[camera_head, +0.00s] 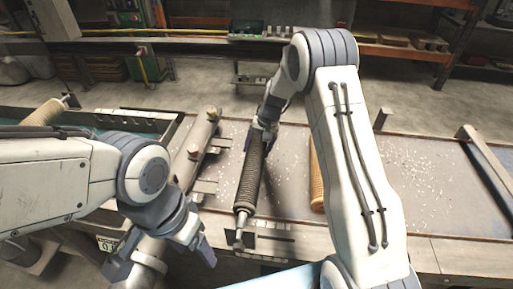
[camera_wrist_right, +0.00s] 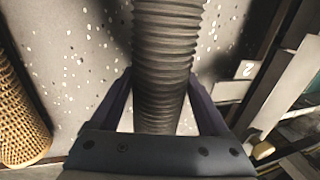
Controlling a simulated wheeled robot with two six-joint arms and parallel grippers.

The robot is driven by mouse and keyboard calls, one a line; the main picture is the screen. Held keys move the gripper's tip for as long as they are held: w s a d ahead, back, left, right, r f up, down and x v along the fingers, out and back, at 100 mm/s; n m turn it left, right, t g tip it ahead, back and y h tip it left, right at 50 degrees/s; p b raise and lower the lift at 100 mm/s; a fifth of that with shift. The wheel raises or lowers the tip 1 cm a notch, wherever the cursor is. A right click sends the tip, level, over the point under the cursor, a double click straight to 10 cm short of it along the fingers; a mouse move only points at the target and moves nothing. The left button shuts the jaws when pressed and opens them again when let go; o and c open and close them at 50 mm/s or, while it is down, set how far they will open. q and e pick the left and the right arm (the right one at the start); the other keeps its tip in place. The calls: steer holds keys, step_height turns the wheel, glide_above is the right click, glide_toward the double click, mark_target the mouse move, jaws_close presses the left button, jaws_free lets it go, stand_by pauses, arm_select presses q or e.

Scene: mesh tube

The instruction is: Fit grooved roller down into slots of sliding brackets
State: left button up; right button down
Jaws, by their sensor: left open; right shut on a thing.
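The dark grooved roller (camera_head: 252,180) stretches from the far side of the table to its front edge in the head view. My right gripper (camera_head: 265,127) is shut on its far part. In the right wrist view the ribbed roller (camera_wrist_right: 168,45) runs between the two fingers of that gripper (camera_wrist_right: 160,105). The roller's near end tip is by a dark bracket plate (camera_head: 243,240) at the front edge; whether it sits in a slot cannot be told. The far end is hidden by my gripper. My left gripper (camera_head: 160,264) is open at the lower left, away from the roller.
A tan roller (camera_head: 317,175) lies right of the held one, partly behind my right arm. A grey pipe (camera_head: 195,150) with knobs runs along the left. Another tan roller (camera_head: 45,112) is at far left. The speckled table (camera_head: 430,180) is clear at right.

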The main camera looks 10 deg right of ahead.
steer(key=shift+w, duration=0.1)
jaws_free()
steer(key=shift+f, duration=0.1)
